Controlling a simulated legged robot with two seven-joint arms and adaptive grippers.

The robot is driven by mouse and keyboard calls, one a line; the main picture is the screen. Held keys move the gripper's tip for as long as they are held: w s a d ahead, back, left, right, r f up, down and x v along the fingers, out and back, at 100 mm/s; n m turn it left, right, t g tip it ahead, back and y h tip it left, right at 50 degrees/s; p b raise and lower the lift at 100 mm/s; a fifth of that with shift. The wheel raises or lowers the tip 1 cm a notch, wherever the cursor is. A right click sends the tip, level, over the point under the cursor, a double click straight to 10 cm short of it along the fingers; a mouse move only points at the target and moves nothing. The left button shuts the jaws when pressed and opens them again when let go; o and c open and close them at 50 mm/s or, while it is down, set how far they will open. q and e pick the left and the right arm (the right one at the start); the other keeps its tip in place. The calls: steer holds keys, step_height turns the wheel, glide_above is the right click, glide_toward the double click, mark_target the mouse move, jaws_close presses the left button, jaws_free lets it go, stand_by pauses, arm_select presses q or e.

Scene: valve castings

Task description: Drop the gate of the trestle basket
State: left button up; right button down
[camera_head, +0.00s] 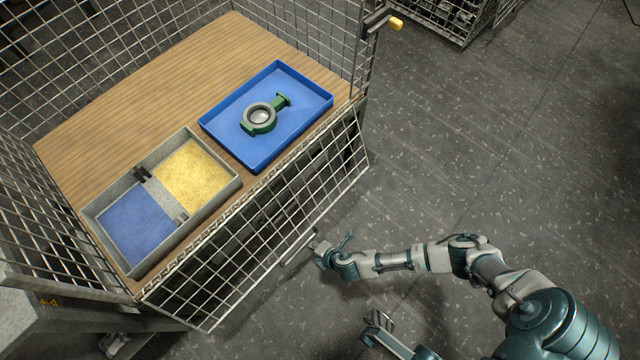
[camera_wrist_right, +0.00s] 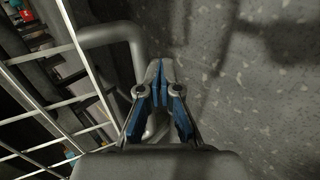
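The trestle basket's mesh gate (camera_head: 285,215) hangs down and outward from the front edge of the wooden deck (camera_head: 165,75), leaving that side open above the deck. Its grey bar handle (camera_head: 292,256) is near the gate's lower edge, and shows as a bent tube in the right wrist view (camera_wrist_right: 112,35). My right gripper (camera_head: 316,247) is at this handle. My left gripper (camera_head: 369,328) is low in the head view, fingers apart and empty.
A blue tray (camera_head: 222,140) with a green-and-grey valve casting (camera_head: 260,118) sits on the deck. A grey two-part bin (camera_head: 232,183) with yellow and blue bottoms is beside it. A yellow-tipped latch (camera_head: 394,23) is at the right corner post. Floor right of the basket is clear.

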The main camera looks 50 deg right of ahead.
steer(key=shift+w, duration=0.4)
stand_by(0.3)
steer(key=s+r, duration=0.2)
steer(key=s, duration=1.2)
steer(key=shift+r, duration=0.15)
